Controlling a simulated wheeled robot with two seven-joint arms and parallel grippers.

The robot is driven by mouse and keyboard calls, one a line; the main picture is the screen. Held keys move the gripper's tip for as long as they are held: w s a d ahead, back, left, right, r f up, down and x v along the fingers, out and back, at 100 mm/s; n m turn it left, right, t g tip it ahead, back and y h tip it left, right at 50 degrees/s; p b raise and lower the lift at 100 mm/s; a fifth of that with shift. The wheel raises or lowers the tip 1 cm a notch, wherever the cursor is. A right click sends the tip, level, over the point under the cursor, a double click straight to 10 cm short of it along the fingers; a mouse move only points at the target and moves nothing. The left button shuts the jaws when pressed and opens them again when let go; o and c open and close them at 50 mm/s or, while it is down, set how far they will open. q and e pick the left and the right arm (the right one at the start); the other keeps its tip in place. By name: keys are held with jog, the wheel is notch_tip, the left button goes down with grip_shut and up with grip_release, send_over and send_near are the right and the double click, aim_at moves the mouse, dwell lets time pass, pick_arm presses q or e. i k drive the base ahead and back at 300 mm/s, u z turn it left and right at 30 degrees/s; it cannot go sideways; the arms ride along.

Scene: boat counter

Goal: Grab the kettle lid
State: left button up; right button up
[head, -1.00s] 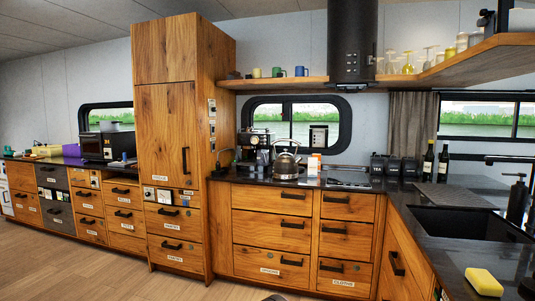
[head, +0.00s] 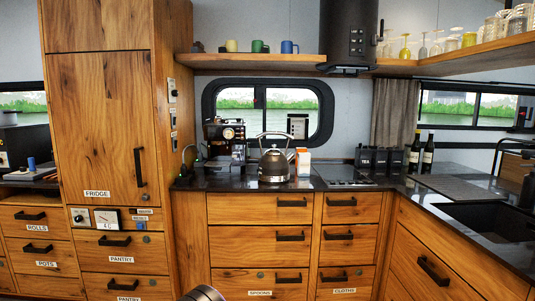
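A shiny metal kettle (head: 274,166) with an arched handle and a spout at the right stands on the dark counter below the window. Its lid (head: 273,151) appears to sit on top of the kettle, under the handle; it is small and its edge is hard to make out. Neither of my grippers shows clearly. Only a rounded metallic part of my own body shows at the bottom edge, well short of the counter.
A coffee machine (head: 225,142) stands left of the kettle. Black canisters (head: 380,160) and two dark bottles (head: 427,153) stand farther right. A shelf (head: 265,60) hangs above.

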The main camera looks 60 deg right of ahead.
aim_at(273, 152)
jog(key=z, duration=0.95)
jog(key=i, duration=2.5)
jog(key=z, duration=0.95)
